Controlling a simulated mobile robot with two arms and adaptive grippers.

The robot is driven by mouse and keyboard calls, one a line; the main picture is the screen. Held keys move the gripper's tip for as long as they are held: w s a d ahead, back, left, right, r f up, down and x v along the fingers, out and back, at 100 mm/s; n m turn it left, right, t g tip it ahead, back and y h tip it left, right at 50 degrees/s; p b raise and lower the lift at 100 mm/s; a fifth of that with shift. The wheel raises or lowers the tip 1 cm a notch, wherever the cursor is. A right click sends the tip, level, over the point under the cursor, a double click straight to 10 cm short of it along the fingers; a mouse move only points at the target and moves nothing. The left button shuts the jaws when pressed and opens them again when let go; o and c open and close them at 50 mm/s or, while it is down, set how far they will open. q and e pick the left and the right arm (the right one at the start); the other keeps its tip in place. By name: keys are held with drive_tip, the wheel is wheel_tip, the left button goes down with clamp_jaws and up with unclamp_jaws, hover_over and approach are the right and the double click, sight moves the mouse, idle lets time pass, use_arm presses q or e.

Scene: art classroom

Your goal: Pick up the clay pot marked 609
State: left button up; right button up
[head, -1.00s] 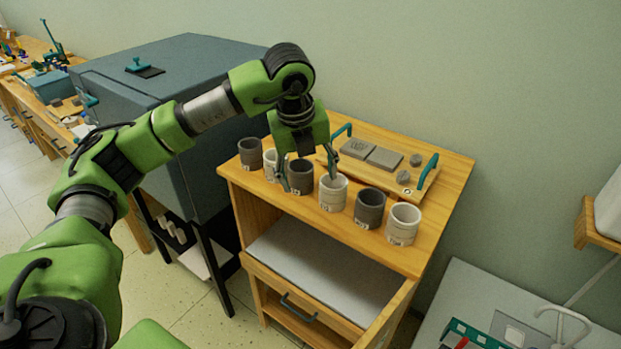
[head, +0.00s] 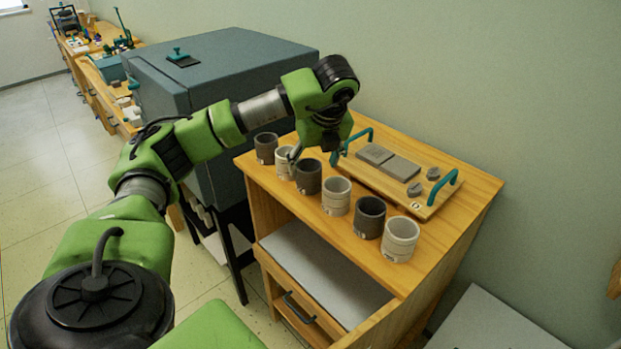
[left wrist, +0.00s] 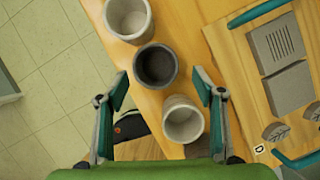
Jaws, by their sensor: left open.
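Several cylindrical pots stand in a row along the front of a wooden cabinet top, dark and pale alternating. In the head view these include a dark pot (head: 265,148), a pale pot (head: 284,168), a dark pot (head: 308,178), a pale pot (head: 336,197), a dark pot (head: 369,219) and a pale pot (head: 400,241). Their small marks are too blurred to read, so I cannot tell which is 609. My left gripper (head: 314,158) is open above the row near the third pot. In the left wrist view, a dark pot (left wrist: 155,66) appears between the open fingers (left wrist: 162,82). My right gripper is out of view.
A wooden tray (head: 397,190) with teal handles, grey slabs and small clay pieces lies behind the row. A blue-grey box-like unit (head: 225,75) stands left of the cabinet (head: 455,215). The cabinet has an open front below its top.

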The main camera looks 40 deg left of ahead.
use_arm(q)
drive_tip(key=shift+s+a+f+p, duration=0.1)
drive_tip(key=shift+a+f+p, duration=0.45)
drive_tip(key=shift+f+p, duration=0.25)
drive_tip(key=p+x, duration=0.1)
drive_tip(key=x, duration=0.2)
drive_tip(key=shift+f, duration=0.45)
drive_tip(key=shift+a, duration=0.1)
drive_tip(key=c, duration=1.1)
drive_tip(key=shift+c, duration=1)
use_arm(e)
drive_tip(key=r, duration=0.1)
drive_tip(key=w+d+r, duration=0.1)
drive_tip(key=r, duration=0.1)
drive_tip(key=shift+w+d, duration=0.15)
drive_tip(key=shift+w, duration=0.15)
